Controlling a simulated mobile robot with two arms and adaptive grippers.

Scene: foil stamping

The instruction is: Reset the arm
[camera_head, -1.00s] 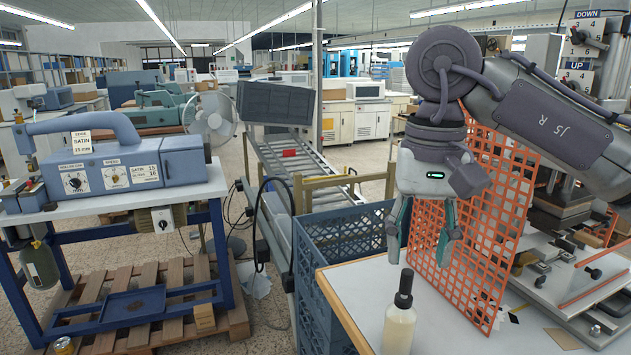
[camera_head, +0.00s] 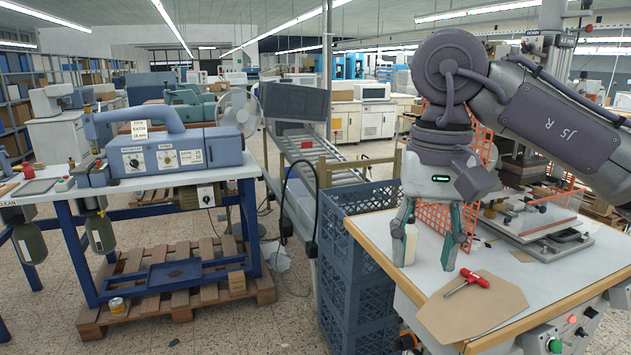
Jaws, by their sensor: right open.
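My right gripper (camera_head: 424,264) hangs fingers-down over the white-topped worktable (camera_head: 388,228), with its fingers apart. A pale bottle (camera_head: 410,245) shows just beside and partly behind its left finger. I cannot tell whether they touch. Nothing is clearly held between the fingers. My right arm comes in from the right and hides part of the orange mesh guard (camera_head: 426,214). My left gripper is out of view.
A red-handled tool (camera_head: 474,279) lies on a brown sheet (camera_head: 476,307) near the table's front edge. A press (camera_head: 540,212) stands behind. Blue crates (camera_head: 350,250) are stacked left of the table. A blue machine (camera_head: 170,155) stands on a bench further left.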

